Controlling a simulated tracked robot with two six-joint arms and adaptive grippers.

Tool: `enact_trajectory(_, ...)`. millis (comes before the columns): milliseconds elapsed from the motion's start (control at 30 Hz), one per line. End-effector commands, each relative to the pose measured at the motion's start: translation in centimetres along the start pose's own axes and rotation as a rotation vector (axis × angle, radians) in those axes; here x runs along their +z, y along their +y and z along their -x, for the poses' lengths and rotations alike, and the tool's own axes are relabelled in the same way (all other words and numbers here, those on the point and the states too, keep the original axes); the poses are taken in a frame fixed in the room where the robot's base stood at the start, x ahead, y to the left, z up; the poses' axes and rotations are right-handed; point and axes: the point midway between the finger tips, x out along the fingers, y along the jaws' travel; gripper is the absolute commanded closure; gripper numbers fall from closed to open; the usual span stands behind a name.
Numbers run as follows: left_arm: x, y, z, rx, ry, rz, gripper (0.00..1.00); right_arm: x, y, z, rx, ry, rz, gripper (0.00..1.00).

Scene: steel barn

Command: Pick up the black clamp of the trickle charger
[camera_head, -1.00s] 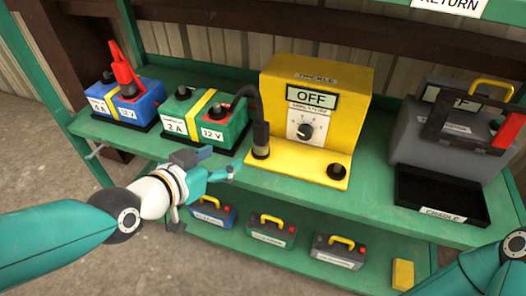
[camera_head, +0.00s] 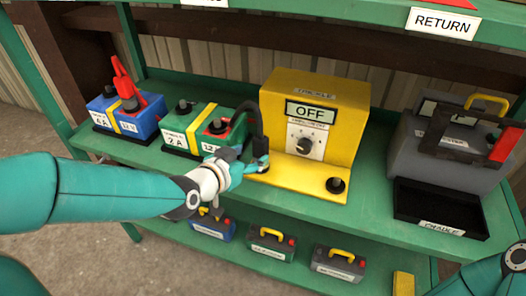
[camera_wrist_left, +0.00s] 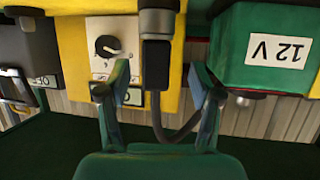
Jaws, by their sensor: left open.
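The yellow trickle charger (camera_head: 345,108) stands on the green shelf with its display reading OFF. Its black clamp (camera_head: 260,148) stands upright at the left of the yellow base, with a black cable arching from it to the left. My left gripper (camera_head: 243,170) is at the clamp and partly covers its lower end. In the left wrist view, which is upside down, the clamp (camera_wrist_left: 156,62) lies between the two spread fingers (camera_wrist_left: 158,85), with gaps on both sides. The left gripper is open. Only part of my right arm shows at the lower right.
A green 12 V battery (camera_head: 205,128) stands close left of the clamp, with a blue battery (camera_head: 140,120) beyond it. A grey charger (camera_head: 450,150) with a black cradle tray (camera_head: 398,210) stands at the right. Smaller batteries (camera_head: 270,247) sit on the lower shelf.

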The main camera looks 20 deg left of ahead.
Motion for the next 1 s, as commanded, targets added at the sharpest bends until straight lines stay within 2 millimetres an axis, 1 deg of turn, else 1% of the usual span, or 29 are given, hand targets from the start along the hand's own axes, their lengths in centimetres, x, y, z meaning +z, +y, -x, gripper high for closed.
enact_trajectory(167,-0.3,0.3,-1.9,0.001,-0.001,0.001,0.35,0.0,0.0,0.0,0.000,0.000,0.000,0.60)
enact_trajectory(300,-0.4,0.5,-3.9,0.001,-0.001,0.000,0.35,0.0,0.1,-0.1,0.000,0.000,0.000,0.60)
enact_trajectory(400,-0.5,0.5,-4.8,0.001,0.000,0.000,0.35,0.0,0.1,-0.2,0.000,0.000,0.000,0.60)
enact_trajectory(500,-0.5,0.5,-5.1,0.000,0.001,0.000,0.35,0.0,0.1,-0.2,0.000,0.000,0.000,0.60)
enact_trajectory(667,-0.5,0.4,-5.1,0.000,0.001,0.001,0.35,0.0,0.1,-0.2,0.000,0.000,0.000,0.60)
enact_trajectory(767,-0.5,0.4,-5.1,0.000,0.001,0.001,0.50,0.0,0.1,-0.2,0.000,0.000,0.000,0.60)
enact_trajectory(1000,-0.5,0.4,-5.0,0.000,0.001,0.001,0.90,0.0,0.1,-0.2,0.000,0.000,0.000,0.60)
